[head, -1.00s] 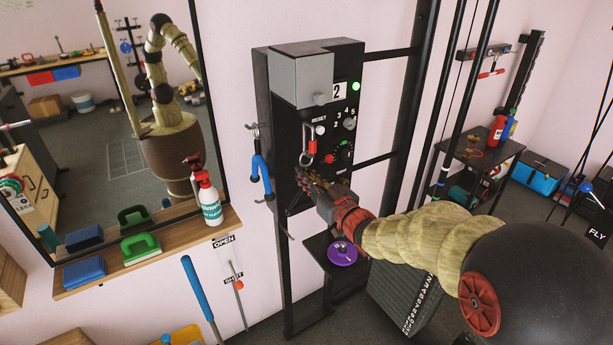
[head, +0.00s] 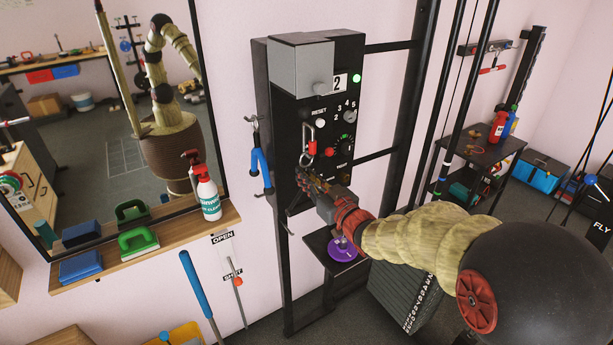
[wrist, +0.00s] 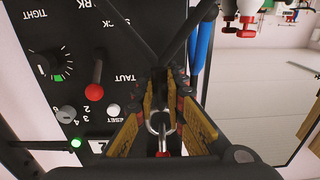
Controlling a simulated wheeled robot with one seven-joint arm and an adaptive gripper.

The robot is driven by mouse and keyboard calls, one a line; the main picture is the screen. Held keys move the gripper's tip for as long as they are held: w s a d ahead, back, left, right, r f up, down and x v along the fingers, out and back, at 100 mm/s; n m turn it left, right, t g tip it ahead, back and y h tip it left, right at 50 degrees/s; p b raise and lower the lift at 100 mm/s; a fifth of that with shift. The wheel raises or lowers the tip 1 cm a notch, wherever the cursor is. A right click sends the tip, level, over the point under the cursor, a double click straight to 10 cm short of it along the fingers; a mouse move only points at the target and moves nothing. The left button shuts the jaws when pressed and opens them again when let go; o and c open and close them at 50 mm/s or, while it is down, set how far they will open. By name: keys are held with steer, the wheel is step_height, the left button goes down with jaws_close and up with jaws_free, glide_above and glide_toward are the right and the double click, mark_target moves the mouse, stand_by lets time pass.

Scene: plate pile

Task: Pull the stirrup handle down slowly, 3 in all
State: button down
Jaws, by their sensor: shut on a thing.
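The black stirrup handle (head: 294,202) hangs in front of the black wall box (head: 285,120), its slanting sides showing past my fingers. My gripper (head: 303,178) is shut on it, just below the metal clip (head: 310,137) on the box's face. In the wrist view, the handle's dark arms (wrist: 187,38) form a V whose point lies between the fingers of my gripper (wrist: 165,85). A silver ring (wrist: 152,124) shows between the finger pads. The held part is mostly hidden by the fingers. The box's display (head: 339,82) reads 2, and a green lamp (head: 357,78) is lit.
A shelf (head: 150,247) with a spray bottle (head: 207,196) stands further left below a mirror. A purple disc (head: 343,250) sits below my gripper. Black upright posts stand to the right.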

steer(key=shift+f+b, duration=0.55)
steer(key=shift+f, duration=0.8)
steer(key=shift+f+b, duration=0.95)
steer(key=shift+f, duration=0.2)
